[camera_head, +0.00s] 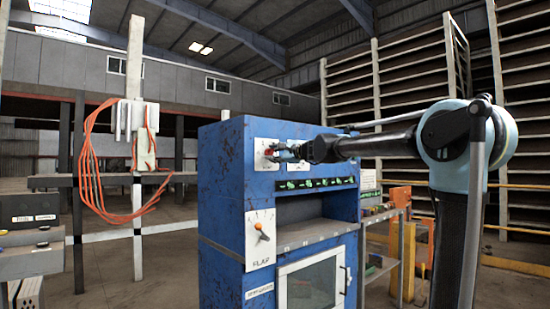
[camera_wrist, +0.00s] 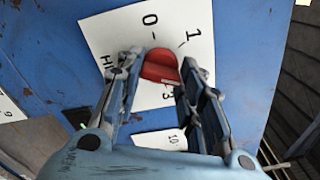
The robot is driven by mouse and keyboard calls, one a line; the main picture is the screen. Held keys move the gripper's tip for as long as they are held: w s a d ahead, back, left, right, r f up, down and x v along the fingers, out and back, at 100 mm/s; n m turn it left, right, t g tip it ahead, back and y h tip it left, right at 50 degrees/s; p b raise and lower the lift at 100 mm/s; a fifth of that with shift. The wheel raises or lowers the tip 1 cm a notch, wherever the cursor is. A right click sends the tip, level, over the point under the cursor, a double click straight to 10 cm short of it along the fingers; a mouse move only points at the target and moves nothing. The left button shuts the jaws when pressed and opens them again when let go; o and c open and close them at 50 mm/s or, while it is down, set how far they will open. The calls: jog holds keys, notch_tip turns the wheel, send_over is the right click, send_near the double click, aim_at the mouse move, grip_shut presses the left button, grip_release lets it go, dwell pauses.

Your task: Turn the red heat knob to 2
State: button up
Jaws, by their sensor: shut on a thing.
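The red heat knob (camera_wrist: 160,66) sits on a white dial plate (camera_wrist: 110,32) on the blue machine. The plate shows 0, 1 and 3 around the knob; the 2 is not readable, and part of the lettering is hidden by a finger. My gripper (camera_wrist: 158,78) is shut on the red knob, with one finger on each side of it. In the head view my gripper (camera_head: 283,152) reaches from the right to the upper front of the machine, and the knob (camera_head: 269,152) shows small and red at its tips. The knob's exact pointing direction is hard to tell.
The blue machine (camera_head: 222,180) stands in a large hall. Its lower left plate (camera_head: 258,228) marked FLAP carries an orange knob (camera_head: 260,228). A green-lit display strip (camera_head: 300,184) and a shelf lie below my gripper. An orange-cabled post (camera_head: 138,150) stands left.

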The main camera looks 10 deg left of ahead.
jog(key=shift+f+m, duration=0.1)
jog(key=shift+m, duration=0.2)
dwell(0.4)
jog(key=o, duration=1.1)
jog(key=shift+c, duration=0.2)
jog(key=shift+d, duration=0.1)
jog(key=v, duration=1.1)
jog(key=shift+s+d, duration=0.25)
jog(key=shift+d, duration=0.05)
